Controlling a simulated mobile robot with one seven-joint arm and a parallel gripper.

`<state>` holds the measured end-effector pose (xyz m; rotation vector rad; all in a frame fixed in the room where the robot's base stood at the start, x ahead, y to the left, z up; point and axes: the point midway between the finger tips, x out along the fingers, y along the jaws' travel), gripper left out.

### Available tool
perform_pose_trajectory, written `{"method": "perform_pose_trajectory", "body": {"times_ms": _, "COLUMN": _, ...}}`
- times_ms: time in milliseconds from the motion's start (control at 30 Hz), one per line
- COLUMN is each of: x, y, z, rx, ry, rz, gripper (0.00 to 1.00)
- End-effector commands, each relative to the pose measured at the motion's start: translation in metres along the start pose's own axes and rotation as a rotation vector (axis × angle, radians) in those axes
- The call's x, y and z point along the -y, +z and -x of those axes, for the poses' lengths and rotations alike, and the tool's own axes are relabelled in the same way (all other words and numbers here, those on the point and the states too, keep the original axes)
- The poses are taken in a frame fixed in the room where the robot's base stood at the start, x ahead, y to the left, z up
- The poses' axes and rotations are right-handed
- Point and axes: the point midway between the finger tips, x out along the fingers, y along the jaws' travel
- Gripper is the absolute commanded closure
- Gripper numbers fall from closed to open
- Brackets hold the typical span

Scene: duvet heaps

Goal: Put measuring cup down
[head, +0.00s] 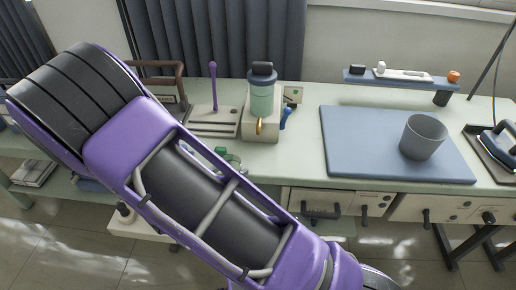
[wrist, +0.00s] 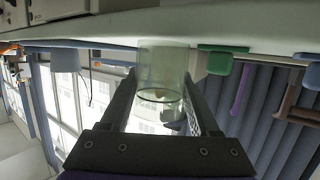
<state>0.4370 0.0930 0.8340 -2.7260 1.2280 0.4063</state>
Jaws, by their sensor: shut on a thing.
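The measuring cup (wrist: 162,88) looks like a clear, faintly green cylinder in the wrist view, where the scene appears upside down. My gripper (wrist: 164,88) is shut on it, with one dark finger on each side. The cup overlaps the pale table edge (wrist: 120,28) in that view; I cannot tell whether it touches the table. In the head view my purple arm crosses the picture, and neither the cup nor the gripper can be made out. The pale green tabletop (head: 300,150) shows behind the arm.
A blue mat (head: 350,150) with a grey cup (head: 423,138) lies on the right. A green-bodied device (head: 262,100), a purple stick (head: 213,85) and a brown rack (head: 165,70) stand at the back. An iron (head: 500,138) sits at the far right. Bare tabletop shows left of the mat.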

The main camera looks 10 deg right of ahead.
Motion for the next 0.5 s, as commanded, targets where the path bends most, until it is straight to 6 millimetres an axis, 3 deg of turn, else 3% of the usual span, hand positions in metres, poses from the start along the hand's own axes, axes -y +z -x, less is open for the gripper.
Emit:
{"method": "perform_pose_trajectory", "body": {"times_ms": 200, "x": -0.001, "y": -0.016, "z": -0.054, "rx": -0.001, "ry": 0.003, "rz": -0.001, "gripper": 1.0}}
{"method": "perform_pose_trajectory", "body": {"times_ms": 500, "x": 0.001, "y": -0.025, "z": -0.081, "rx": 0.0, "ry": -0.001, "rz": 0.0, "gripper": 1.0}}
